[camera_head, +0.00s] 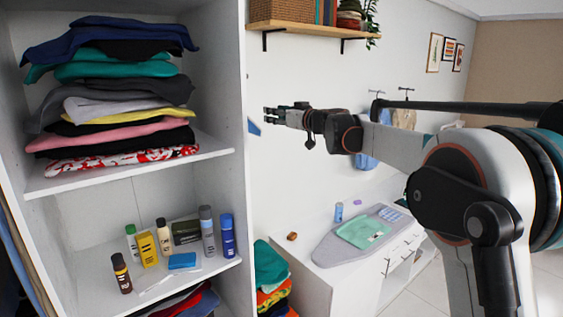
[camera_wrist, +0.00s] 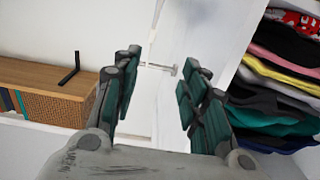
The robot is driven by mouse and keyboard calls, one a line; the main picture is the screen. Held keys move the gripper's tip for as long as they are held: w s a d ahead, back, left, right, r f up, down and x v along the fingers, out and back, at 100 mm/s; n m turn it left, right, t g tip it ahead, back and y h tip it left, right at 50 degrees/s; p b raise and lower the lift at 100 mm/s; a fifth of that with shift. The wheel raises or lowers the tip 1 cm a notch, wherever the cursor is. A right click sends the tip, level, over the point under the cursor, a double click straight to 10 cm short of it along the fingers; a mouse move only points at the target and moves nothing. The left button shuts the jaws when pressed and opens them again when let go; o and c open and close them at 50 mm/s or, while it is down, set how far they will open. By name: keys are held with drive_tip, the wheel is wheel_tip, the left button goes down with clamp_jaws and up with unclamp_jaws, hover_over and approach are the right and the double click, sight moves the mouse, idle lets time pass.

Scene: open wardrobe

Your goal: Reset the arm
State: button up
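My gripper (camera_head: 268,116) is raised in front of the white wall, just right of the wardrobe's side panel (camera_head: 238,60) in the head view. My arm (camera_head: 395,145) reaches leftward from the right side. In the wrist view my gripper (camera_wrist: 161,62) has its two dark green-padded fingers apart, with nothing held between them. A white panel and a thin metal rod show beyond the fingers. Whether the gripper touches the wardrobe panel cannot be told, but a gap shows in the head view.
The wardrobe holds a stack of folded clothes (camera_head: 110,90) above several bottles and boxes (camera_head: 165,240). A wooden wall shelf (camera_head: 310,28) with a basket (camera_head: 281,10) is above my gripper. Below right, an ironing board (camera_head: 335,247) lies on a white cabinet (camera_head: 300,262).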

drive_tip(key=s+d+f+m+g+h+b, duration=0.2)
drive_tip(key=s+d+f+b, duration=0.5)
drive_tip(key=s+f+b, duration=0.5)
drive_tip(key=s+d+f+m+g+h+b, duration=0.2)
drive_tip(key=s+d+f+h+b, duration=0.3)
drive_tip(key=s+f+b, duration=0.8)
drive_tip(key=s+d+f+m+g+h+b, duration=0.2)
drive_tip(key=s+d+f+b, duration=0.7)
drive_tip(key=s+f, duration=2.3)
wheel_tip(320, 180, down, 9)
drive_tip(key=m+h+b, duration=0.1)
drive_tip(key=h+b, duration=0.1)
drive_tip(key=b, duration=0.2)
drive_tip(key=shift+d+m+g, duration=0.3)
drive_tip(key=shift+d, duration=0.05)
drive_tip(key=shift+w, duration=0.1)
